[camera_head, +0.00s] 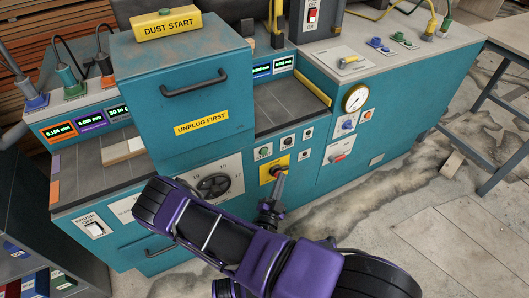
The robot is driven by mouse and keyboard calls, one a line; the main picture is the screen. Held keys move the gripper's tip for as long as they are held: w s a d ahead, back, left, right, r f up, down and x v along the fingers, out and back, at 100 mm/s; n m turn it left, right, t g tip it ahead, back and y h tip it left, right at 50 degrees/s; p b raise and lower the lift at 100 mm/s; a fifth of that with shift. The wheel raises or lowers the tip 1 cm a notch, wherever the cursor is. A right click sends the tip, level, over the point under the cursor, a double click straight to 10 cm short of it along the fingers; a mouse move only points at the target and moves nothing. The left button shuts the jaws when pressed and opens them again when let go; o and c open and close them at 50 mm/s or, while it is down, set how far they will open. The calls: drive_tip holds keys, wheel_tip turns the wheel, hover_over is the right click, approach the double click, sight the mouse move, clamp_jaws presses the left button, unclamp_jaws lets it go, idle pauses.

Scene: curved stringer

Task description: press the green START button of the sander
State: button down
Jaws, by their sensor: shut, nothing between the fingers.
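The sander (215,150) is a teal machine with a grey top, filling the middle of the head view. A small green button (264,152) sits on a pale plate on its front face; its lettering is too small to read. My gripper (281,176) is shut and empty. Its tips are in front of a yellow plate (268,168) with a dark round control, just below and slightly right of the green button in the picture. The green button is uncovered. I cannot tell whether the fingertips touch the panel.
Smaller controls (287,141) lie right of the green button. A black handwheel (213,186) is to its left. A gauge (356,98) and a red control (337,157) are farther right. A yellow DUST START box (166,23) stands on top. Floor at right is mostly open beside a metal-legged table (496,122).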

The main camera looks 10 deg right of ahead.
sight(264, 152)
drive_tip(key=w+a+b, duration=0.2)
drive_tip(key=w, duration=0.6)
drive_tip(key=shift+a, duration=0.35)
drive_tip(key=shift+w, duration=0.2)
idle(1.6)
drive_tip(key=shift+w+a+b, duration=0.15)
drive_tip(key=shift+w+b, duration=0.15)
drive_tip(key=shift+b, duration=0.1)
